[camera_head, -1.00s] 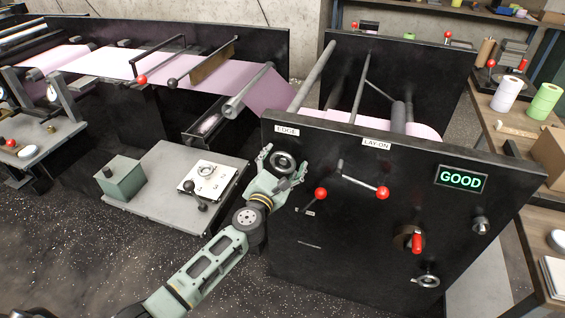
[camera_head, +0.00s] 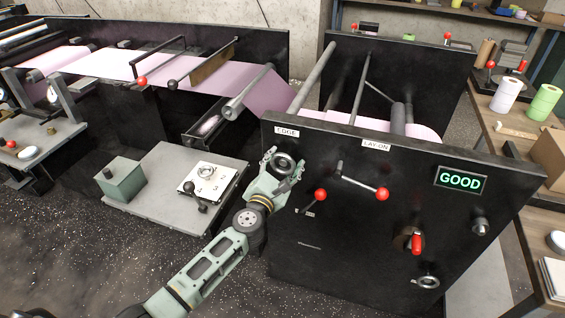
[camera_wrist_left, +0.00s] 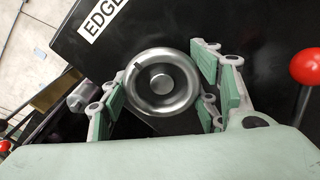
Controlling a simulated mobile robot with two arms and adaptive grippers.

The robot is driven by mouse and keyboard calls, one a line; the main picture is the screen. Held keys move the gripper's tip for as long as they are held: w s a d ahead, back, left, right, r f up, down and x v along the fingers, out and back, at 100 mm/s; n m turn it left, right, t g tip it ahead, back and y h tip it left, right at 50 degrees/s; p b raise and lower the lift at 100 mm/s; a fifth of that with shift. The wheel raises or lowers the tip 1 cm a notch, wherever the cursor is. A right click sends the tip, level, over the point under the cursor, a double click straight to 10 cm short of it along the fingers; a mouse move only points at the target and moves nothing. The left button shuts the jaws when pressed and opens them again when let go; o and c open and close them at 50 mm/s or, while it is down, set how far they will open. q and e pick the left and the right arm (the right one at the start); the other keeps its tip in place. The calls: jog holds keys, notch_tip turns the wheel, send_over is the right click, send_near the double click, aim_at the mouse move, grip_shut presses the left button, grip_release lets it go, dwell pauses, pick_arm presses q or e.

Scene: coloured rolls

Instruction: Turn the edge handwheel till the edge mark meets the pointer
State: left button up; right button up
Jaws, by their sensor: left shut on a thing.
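The edge handwheel (camera_head: 284,163) is a grey metal wheel on the black machine panel, just under the white EDGE label (camera_head: 286,132). My left gripper (camera_head: 282,164) is shut on its rim, with one finger on either side. In the left wrist view the handwheel (camera_wrist_left: 162,82) sits between the green finger pads of my left gripper (camera_wrist_left: 162,88). A small dark mark shows on its rim at the upper left. I cannot make out the pointer. My right gripper is not in view.
A red-knobbed lever (camera_head: 320,195) stands just right of and below the handwheel; its red knob (camera_wrist_left: 306,66) is close to the right finger. The LAY-ON lever (camera_head: 382,194) is further right. A lit green GOOD sign (camera_head: 460,180) is at the panel's right.

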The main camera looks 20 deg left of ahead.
pick_arm(q)
jog(key=m+p, duration=0.2)
jog(key=m, duration=0.1)
jog(key=shift+r, duration=0.2)
jog(key=m+p, duration=0.2)
jog(key=m, duration=0.2)
jog(key=shift+m, duration=0.4)
jog(key=m+p, duration=0.1)
jog(key=m, duration=0.3)
jog(key=shift+d+m+p, duration=0.1)
jog(key=shift+m+p, duration=0.2)
jog(key=m+p, duration=0.1)
jog(key=m, duration=0.3)
jog(key=shift+f+m, duration=0.1)
jog(key=shift+m, duration=0.3)
jog(key=o, duration=1.1)
jog(key=shift+d, duration=0.1)
jog(key=shift+o, duration=0.2)
jog(key=shift+s+f, duration=0.1)
